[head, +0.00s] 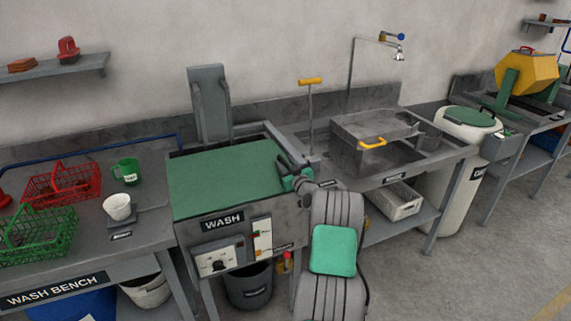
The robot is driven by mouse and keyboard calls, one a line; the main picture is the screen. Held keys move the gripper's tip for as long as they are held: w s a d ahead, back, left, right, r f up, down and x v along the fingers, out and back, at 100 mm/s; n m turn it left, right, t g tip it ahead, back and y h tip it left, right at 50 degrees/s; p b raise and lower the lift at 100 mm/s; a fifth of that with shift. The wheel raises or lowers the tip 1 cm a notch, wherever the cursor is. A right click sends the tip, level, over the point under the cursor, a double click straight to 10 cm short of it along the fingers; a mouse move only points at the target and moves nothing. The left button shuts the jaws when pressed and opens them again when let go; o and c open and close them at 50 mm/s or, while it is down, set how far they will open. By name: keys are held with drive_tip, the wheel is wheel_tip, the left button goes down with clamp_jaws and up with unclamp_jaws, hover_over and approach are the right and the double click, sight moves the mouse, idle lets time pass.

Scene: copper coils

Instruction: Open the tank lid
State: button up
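The wash tank (288,216) is a dark grey box with a WASH label on its front. A flat green panel (225,180) covers its top and looks like the lid, lying level. My gripper (288,172) is at the right edge of the green panel, close to or touching it. My arm hides the tank's front right corner. The fingers are small and dark here, and I cannot tell whether they are open or hold anything.
Left, the wash bench holds a red basket (62,184), a green basket (38,236), a green mug (127,172) and a white cup (117,206). A grey upright panel (209,105) stands behind the tank. Right are a sink bench (440,160) and a white drum (448,180).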

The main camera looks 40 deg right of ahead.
clamp_jaws()
idle(1.3)
